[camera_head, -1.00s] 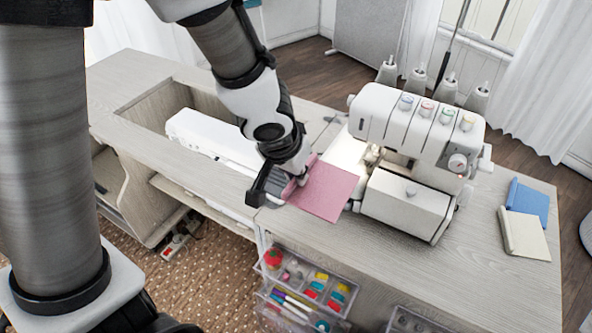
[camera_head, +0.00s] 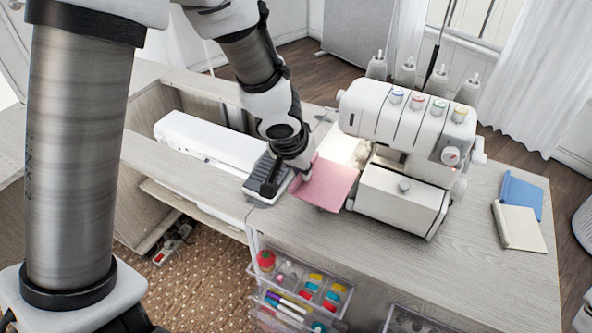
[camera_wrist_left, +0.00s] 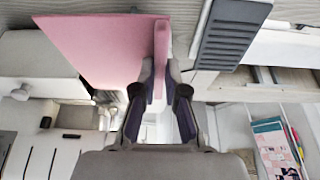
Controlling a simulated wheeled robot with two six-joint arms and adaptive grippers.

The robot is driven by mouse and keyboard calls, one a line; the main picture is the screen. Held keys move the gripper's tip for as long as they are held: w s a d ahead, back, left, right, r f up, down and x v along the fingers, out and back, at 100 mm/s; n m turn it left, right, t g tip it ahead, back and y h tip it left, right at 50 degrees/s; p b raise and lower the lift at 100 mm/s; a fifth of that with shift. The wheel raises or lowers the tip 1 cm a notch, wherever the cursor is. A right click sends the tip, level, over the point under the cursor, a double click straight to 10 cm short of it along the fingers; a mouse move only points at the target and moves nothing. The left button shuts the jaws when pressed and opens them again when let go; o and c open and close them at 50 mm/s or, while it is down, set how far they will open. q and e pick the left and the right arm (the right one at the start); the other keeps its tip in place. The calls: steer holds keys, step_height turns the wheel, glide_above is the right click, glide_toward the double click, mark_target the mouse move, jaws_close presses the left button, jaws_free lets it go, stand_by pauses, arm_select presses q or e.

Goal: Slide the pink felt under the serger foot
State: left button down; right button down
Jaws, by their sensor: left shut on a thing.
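The pink felt (camera_head: 329,184) is a flat square with a raised strip along its left side. It lies level in front and to the left of the white serger (camera_head: 402,125), its right edge close to the serger's needle area (camera_head: 362,153). My left gripper (camera_head: 297,176) is shut on the raised strip. In the left wrist view the fingers (camera_wrist_left: 157,82) pinch that strip, with the felt (camera_wrist_left: 100,45) spreading to the left towards the serger (camera_wrist_left: 35,140). I cannot tell whether the felt's edge is under the foot. My right gripper is not in view.
A ridged grey pad (camera_head: 268,180) sits left of the felt, beside a white sewing machine (camera_head: 205,140) in the cabinet recess. Blue (camera_head: 522,196) and cream (camera_head: 519,227) folded fabrics lie at the right on clear tabletop. A clear drawer of supplies (camera_head: 300,285) is below the front edge.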

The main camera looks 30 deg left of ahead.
mark_target(317, 153)
arm_select(q)
steer(key=shift+w+a+p, duration=0.15)
steer(key=shift+w+p, duration=2.1)
steer(key=shift+w, duration=0.85)
steer(key=shift+w+f, duration=0.15)
steer(key=shift+w, duration=0.25)
steer(key=shift+d+f, duration=0.2)
steer(key=shift+f, duration=0.05)
steer(key=c, duration=1.1)
jaws_free()
steer(key=shift+c, duration=0.2)
steer(key=shift+r, duration=0.1)
